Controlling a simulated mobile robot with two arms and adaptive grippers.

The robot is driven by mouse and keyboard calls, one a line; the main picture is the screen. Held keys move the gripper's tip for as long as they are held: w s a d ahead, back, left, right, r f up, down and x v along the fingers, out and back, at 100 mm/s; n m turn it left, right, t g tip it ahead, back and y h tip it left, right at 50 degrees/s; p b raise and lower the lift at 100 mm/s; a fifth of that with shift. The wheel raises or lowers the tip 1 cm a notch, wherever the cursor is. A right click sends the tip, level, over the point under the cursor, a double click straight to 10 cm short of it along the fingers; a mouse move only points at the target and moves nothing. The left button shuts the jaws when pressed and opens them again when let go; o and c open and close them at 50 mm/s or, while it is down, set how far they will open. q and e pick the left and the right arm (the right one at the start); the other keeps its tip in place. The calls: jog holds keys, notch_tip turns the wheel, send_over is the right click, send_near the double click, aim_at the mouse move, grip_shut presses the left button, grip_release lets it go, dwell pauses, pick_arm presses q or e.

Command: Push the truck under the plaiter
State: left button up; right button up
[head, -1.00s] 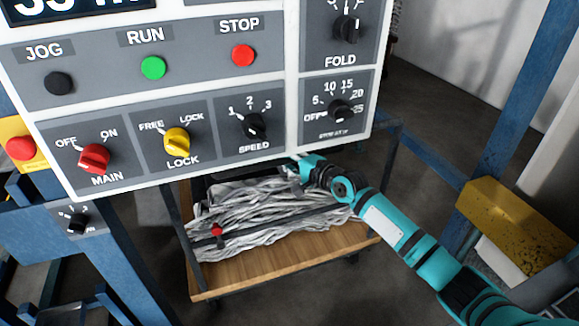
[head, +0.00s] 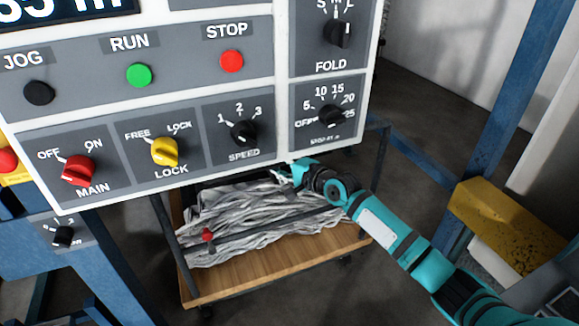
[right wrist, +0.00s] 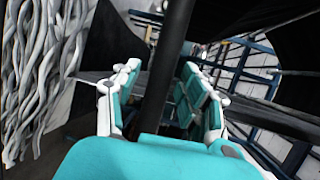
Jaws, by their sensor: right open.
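The truck (head: 290,270) is a low cart with a wooden deck and a dark metal frame, below the control panel in the head view. A heap of grey rope-like fabric (head: 240,215) lies on it, partly hidden by the panel. My right gripper (head: 283,172) is at the truck's far side, just under the panel's lower edge. In the right wrist view, its fingers (right wrist: 160,75) are open on either side of a dark upright post (right wrist: 168,70); contact cannot be told. The grey fabric hangs at left there. My left gripper is not in view. Which part is the plaiter cannot be told.
The white control panel (head: 190,185) with knobs and buttons overhangs the truck. A blue frame post (head: 110,255) stands left of the truck. A yellow block (head: 510,225) and another blue post (head: 515,90) stand at right. Bare floor shows behind the truck.

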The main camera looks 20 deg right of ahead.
jog(key=v, duration=1.1)
jog(key=shift+s+r, duration=0.1)
